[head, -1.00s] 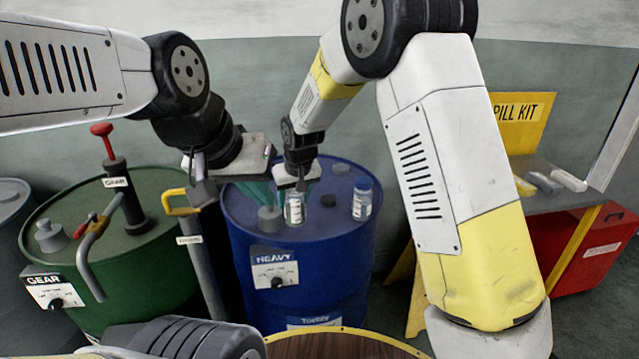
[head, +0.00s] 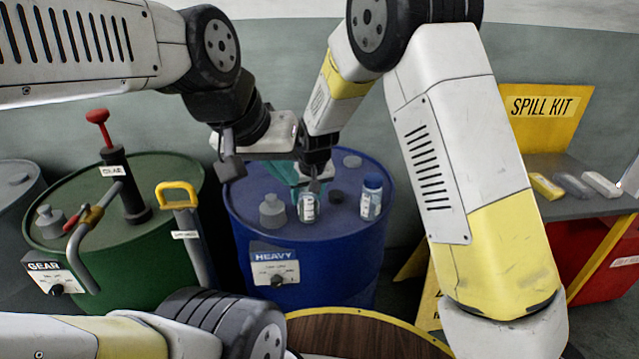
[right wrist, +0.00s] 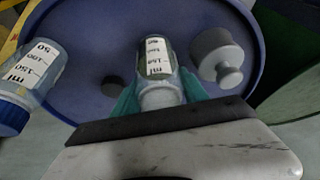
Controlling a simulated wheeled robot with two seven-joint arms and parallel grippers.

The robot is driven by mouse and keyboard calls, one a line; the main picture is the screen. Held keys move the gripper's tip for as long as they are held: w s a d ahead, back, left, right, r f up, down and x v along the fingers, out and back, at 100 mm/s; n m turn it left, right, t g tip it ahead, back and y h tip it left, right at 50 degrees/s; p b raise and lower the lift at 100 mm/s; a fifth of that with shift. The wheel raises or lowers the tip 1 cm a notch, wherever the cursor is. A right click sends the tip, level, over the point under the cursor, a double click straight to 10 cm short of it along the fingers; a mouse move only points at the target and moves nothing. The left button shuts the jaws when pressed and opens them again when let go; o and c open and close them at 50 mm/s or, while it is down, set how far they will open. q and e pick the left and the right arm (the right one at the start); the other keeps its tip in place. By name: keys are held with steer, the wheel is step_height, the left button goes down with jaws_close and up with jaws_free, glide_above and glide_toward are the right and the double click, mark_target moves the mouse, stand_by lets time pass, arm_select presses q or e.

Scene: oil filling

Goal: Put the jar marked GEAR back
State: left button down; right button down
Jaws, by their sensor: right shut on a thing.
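My right gripper (head: 313,183) is shut on a small clear jar (head: 308,208) at the blue drum's top. In the right wrist view this jar (right wrist: 158,58) sits between the teal fingers, its white scale label showing. Its base is at or just above the drum top; I cannot tell which. A second jar (head: 371,198) with a blue lid stands to its right; it also shows at the left of the right wrist view (right wrist: 28,82). I cannot read GEAR on either jar. My left gripper (head: 228,155) hangs above the drum's left side; its opening is unclear.
The blue HEAVY drum (head: 340,265) carries a grey capped fitting (head: 272,211) beside the held jar. The green GEAR drum (head: 165,225) with its pump (head: 125,180) stands left. A spill kit bench (head: 590,206) is right. A round wooden top (head: 360,333) is in front.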

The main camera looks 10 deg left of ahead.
steer(key=shift+f, duration=0.15)
steer(key=c, duration=0.6)
jaws_free()
steer(key=v, duration=1.2)
steer(key=s+d+r+m, duration=0.2)
steer(key=d+r, duration=0.4)
steer(key=d, duration=0.3)
steer(key=s+d+r+m+t, duration=0.1)
steer(key=s+d+r, duration=0.2)
steer(key=s+d, duration=0.6)
steer(key=s+d+r+m+t, duration=0.1)
steer(key=s+d+r+m, duration=0.1)
steer(key=s+d, duration=0.8)
steer(key=shift+s+d+r, duration=0.15)
steer(key=shift+d+r, duration=0.3)
